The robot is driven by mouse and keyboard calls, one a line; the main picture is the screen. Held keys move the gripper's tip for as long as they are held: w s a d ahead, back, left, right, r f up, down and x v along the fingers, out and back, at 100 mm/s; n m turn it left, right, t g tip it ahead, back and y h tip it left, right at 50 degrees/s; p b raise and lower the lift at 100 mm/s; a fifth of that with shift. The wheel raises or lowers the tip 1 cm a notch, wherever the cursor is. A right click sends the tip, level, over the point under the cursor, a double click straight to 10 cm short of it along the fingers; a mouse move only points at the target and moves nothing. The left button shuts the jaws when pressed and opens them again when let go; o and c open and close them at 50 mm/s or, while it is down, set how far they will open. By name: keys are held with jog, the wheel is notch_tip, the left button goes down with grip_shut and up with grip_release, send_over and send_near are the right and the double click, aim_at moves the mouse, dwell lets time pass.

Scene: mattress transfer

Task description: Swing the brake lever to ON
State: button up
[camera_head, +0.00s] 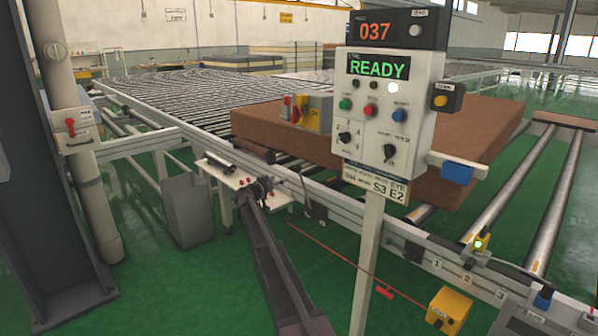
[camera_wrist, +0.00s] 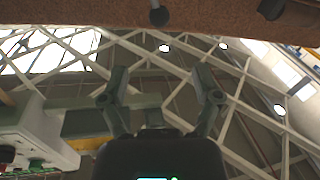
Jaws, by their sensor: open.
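A small red lever with a yellow part (camera_head: 300,113) stands on a grey block at the conveyor's near edge, beside the brown mattress. Another red lever (camera_head: 70,127) sits on a white plate on the left post. I cannot tell from any readable label which one is the brake lever. My gripper (camera_head: 261,186) is in front of the conveyor's side rail, below and left of the yellow-and-red block, apart from both levers. In the wrist view my gripper (camera_wrist: 161,88) has its two fingers spread with nothing between them, and no clear lever shows there.
A control panel (camera_head: 384,110) on a post reads READY, right of my arm. The brown mattress (camera_head: 370,135) lies on the rollers. A grey bin (camera_head: 187,215) and white cart (camera_head: 238,180) stand below the conveyor. A yellow box (camera_head: 449,308) is at the lower right.

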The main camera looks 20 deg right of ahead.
aim_at(296, 169)
jog(key=shift+d, duration=0.1)
jog(key=shift+x, duration=6.8)
jog(key=shift+w+r, duration=0.1)
grip_shut()
